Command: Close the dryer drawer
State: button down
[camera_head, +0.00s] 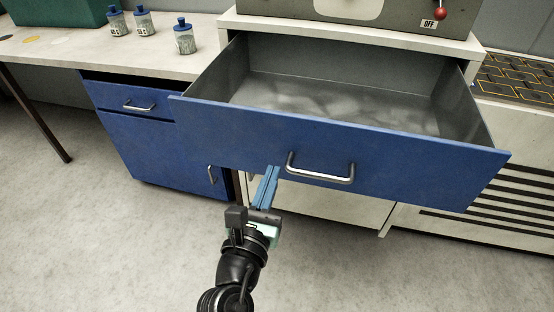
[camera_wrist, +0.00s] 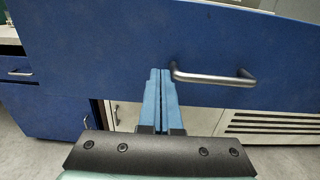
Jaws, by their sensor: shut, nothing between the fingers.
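The dryer drawer (camera_head: 400,163) is pulled far out, and its grey metal inside (camera_head: 340,95) looks empty. Its blue front carries a silver bar handle (camera_head: 321,176). My gripper (camera_head: 271,172) is shut and empty, just left of the handle's left end, at the lower part of the drawer front. In the wrist view the blue fingers (camera_wrist: 160,72) lie together against the blue front, with the handle (camera_wrist: 212,79) just to their right. I cannot tell whether the fingertips touch the front.
A blue cabinet (camera_head: 150,150) with a small drawer and door stands left of the dryer drawer. Several bottles (camera_head: 184,38) stand on the counter above it. A machine with a red-knobbed lever (camera_head: 440,13) is above the drawer. The grey floor (camera_head: 90,240) is clear.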

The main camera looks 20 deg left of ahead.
aim_at(281, 150)
jog(key=shift+w, duration=2.2)
